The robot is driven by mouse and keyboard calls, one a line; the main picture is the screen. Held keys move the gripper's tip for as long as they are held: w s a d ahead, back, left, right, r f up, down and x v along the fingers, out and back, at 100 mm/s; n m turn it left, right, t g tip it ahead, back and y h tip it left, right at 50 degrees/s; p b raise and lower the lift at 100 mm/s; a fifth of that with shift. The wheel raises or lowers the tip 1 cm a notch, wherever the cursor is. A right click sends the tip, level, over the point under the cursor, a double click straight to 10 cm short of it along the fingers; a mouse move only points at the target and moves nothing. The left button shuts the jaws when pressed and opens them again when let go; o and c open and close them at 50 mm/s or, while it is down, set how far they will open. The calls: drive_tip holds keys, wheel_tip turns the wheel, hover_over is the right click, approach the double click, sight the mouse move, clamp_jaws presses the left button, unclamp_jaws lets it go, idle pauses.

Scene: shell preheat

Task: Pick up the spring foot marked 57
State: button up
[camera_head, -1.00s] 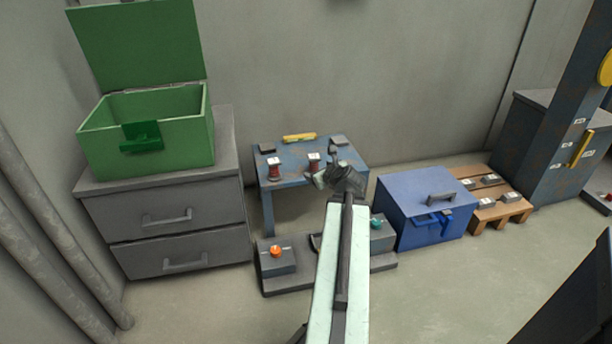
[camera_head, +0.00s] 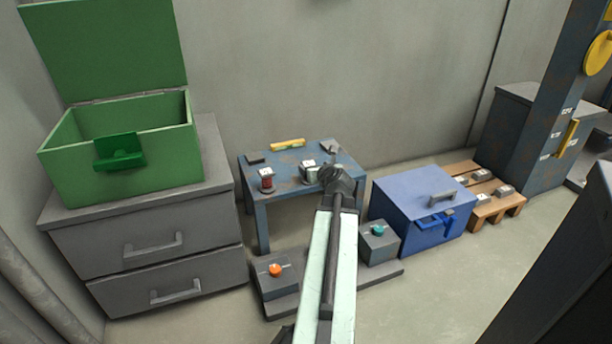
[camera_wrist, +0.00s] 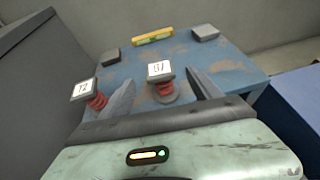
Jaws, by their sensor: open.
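Two red spring feet with grey plates and white labels stand upright on the blue table (camera_wrist: 120,73). In the wrist view, the spring foot whose small label looks like 57 (camera_wrist: 164,90) stands between the two fingers of my gripper (camera_wrist: 160,80). The fingers are spread apart and I see a gap on each side of the foot. The other spring foot (camera_wrist: 95,100), with a label like 72 or 12, stands left of the left finger.
A yellow bar (camera_head: 288,144) and dark grey blocks lie along the table's back. A green open box (camera_head: 120,165) stands on grey drawers at left. A blue box (camera_head: 412,205) and a wooden pallet (camera_head: 497,208) are at right. A button base (camera_head: 330,292) lies in front.

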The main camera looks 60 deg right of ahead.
sight(310, 165)
drive_tip(key=b+x, duration=0.2)
drive_tip(key=x, duration=0.3)
drive_tip(key=shift+w+f, duration=0.1)
drive_tip(key=shift+f, duration=0.05)
drive_tip(key=shift+c, duration=0.3)
clamp_jaws()
